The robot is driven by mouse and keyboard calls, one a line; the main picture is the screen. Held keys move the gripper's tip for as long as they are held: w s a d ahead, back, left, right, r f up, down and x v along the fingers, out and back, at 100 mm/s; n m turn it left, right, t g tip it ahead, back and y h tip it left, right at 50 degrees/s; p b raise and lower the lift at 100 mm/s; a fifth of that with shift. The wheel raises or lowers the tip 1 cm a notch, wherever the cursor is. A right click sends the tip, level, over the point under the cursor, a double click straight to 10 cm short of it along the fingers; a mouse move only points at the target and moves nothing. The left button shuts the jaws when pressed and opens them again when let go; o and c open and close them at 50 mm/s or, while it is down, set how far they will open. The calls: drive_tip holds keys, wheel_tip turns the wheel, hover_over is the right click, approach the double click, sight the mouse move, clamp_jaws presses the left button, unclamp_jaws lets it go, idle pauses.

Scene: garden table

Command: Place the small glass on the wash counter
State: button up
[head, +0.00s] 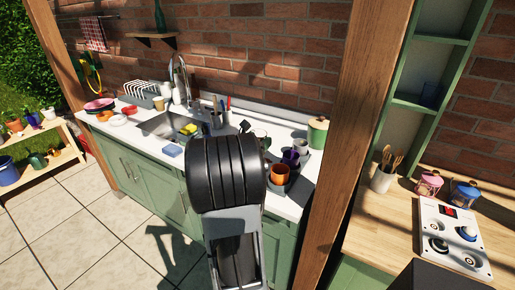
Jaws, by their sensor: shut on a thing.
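The wash counter (137,122) is a white top on green cabinets, with a sink (165,124) in it, along the brick wall. My arm rises in the middle of the picture and covers part of the counter's front. My gripper is hidden behind my arm's thick black joint, so its fingers and anything between them do not show. I cannot make out the small glass for sure. Small dark and pale shapes show just past the black joint, too small to name.
An orange cup (280,174) and purple cup (291,157) crowd the counter right of my arm. A lidded green pot (318,132) stands behind them. A yellow sponge (188,129) and blue sponge (172,150) lie near the sink. A wooden post (350,120) rises at the right.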

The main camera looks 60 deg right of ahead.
drive_tip(key=s+d+r+m+g, duration=0.1)
drive_tip(key=s+d+m+g, duration=0.15)
drive_tip(key=s, duration=0.45)
drive_tip(key=w+d+f+p, duration=0.1)
drive_tip(key=w+d+f, duration=0.1)
drive_tip(key=w+f, duration=0.6)
drive_tip(key=w, duration=0.4)
drive_tip(key=shift+d+g+y, duration=0.3)
drive_tip(key=shift+g, duration=0.05)
drive_tip(key=shift+w+f, duration=0.75)
drive_tip(key=shift+f, duration=0.15)
drive_tip(key=shift+d+f+p, duration=0.1)
drive_tip(key=shift+f+p, duration=0.35)
drive_tip(key=shift+f, duration=1.1)
drive_tip(key=shift+f, duration=0.1)
drive_tip(key=shift+f, duration=0.1)
drive_tip(key=o, duration=1.1)
drive_tip(key=shift+c, duration=0.2)
